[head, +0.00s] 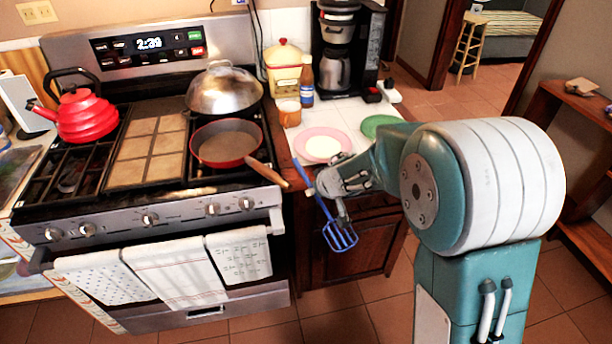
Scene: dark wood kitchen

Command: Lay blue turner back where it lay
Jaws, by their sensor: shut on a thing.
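The blue turner (341,235) hangs from my gripper (333,196) in the head view, with its slotted head down and its handle up and to the left. My gripper is shut on the turner's shaft. The turner is in front of the counter's front edge, over the dark wood cabinet door. The white tiled counter (352,112) lies behind it. The exact contact of the fingers on the shaft is small and partly hidden by the gripper.
A pink-rimmed plate (322,146) and a green plate (381,126) lie on the counter. A red pan (226,143) sits on the stove, its wooden handle (268,173) jutting toward the turner. A coffee maker (345,50) stands behind. The floor at front is clear.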

